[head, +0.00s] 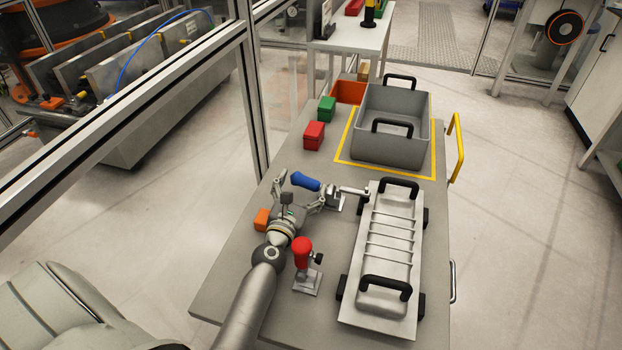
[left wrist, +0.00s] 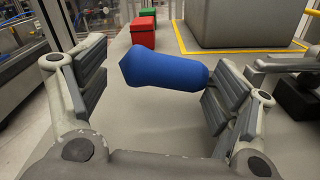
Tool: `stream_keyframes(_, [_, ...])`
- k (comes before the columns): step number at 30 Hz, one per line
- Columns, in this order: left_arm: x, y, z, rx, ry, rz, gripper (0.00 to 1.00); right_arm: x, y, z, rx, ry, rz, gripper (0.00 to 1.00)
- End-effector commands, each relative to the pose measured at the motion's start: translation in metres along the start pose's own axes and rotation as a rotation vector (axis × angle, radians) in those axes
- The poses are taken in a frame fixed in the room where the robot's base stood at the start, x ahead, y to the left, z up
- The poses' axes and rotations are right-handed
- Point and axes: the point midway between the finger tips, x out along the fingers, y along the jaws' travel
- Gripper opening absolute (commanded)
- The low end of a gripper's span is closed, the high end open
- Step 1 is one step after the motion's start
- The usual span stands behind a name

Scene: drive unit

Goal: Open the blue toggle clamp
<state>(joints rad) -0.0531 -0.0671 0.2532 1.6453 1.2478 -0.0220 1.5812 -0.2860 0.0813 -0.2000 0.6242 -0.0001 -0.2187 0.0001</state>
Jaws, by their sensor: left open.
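The blue toggle clamp's handle (head: 306,181) lies low, slanting to the left, away from its metal base (head: 332,201). Its metal arm (head: 354,191) reaches right to the edge of the grey ribbed drive unit (head: 390,245). My left gripper (head: 300,194) is open just on the near side of the handle. In the left wrist view, the blue handle (left wrist: 165,72) lies crosswise in front of the gap between the spread fingers (left wrist: 155,88). The right finger overlaps the handle's right end; I cannot tell whether they touch. My right gripper is not in view.
A red-handled clamp (head: 302,254) stands upright close to my left arm. An orange block (head: 262,219) sits left of the gripper. Red (head: 314,135) and green (head: 326,109) boxes and a grey crate (head: 390,158) stand farther back.

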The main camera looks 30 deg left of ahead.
Motion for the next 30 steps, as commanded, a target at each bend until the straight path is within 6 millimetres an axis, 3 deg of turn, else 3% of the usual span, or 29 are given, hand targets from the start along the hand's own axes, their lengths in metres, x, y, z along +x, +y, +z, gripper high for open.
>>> stream_keyframes(8, [0.0,0.001,0.0,0.0,0.0,0.0,0.83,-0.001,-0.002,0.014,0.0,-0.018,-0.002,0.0])
stream_keyframes(13, [0.0,0.001,0.0,0.001,0.0,0.0,0.61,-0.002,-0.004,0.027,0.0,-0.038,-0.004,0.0])
stream_keyframes(22, [0.0,0.001,0.0,0.001,-0.001,0.002,0.22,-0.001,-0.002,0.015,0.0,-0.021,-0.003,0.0])
stream_keyframes(26, [0.0,0.002,0.003,0.016,-0.002,0.002,0.19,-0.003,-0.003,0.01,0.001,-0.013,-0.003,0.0])
stream_keyframes(30, [0.001,0.001,0.017,0.139,-0.002,0.002,0.2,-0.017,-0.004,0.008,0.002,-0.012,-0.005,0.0])
